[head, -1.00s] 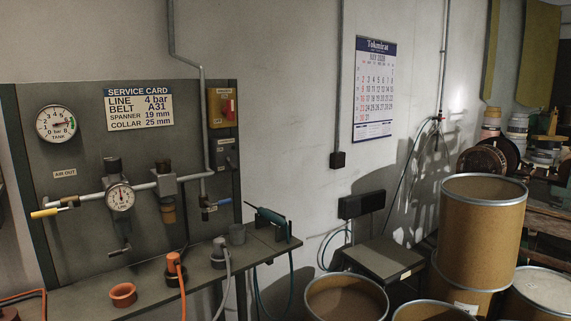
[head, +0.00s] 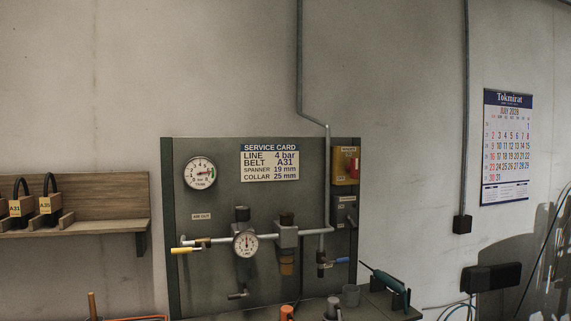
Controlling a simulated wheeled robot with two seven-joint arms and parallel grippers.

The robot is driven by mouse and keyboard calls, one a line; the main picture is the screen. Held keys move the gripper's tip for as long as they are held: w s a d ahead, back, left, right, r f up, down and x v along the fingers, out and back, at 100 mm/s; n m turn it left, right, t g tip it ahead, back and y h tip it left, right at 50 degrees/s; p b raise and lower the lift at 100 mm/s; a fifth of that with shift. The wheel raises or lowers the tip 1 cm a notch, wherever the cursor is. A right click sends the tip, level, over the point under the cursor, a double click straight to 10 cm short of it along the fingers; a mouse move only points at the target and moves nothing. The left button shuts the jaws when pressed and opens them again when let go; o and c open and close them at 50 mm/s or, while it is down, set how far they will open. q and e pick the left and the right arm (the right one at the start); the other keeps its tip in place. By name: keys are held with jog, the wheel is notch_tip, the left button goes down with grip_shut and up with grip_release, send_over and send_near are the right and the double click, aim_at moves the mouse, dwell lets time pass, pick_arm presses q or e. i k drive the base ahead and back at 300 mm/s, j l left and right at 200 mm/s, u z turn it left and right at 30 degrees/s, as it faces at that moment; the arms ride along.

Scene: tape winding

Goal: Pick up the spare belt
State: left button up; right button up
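Two black belts hang on a wooden wall shelf at the left of the head view. One sits behind a yellow tag reading A31 (head: 15,208). The other, just right of it, has a tag that looks like A35 (head: 45,205). The service card (head: 270,161) on the grey panel reads belt A31, line 4 bar, spanner 19 mm and collar 25 mm. The shelf is cut off by the left edge of the picture, so more of it may be hidden. Neither of my grippers is in view.
The wooden shelf (head: 115,202) is left of the grey panel (head: 215,270), which carries gauges, pipes and valves. A calendar (head: 507,148) hangs at right.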

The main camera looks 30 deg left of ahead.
aim_at(20, 206)
jog(key=u, duration=2.55)
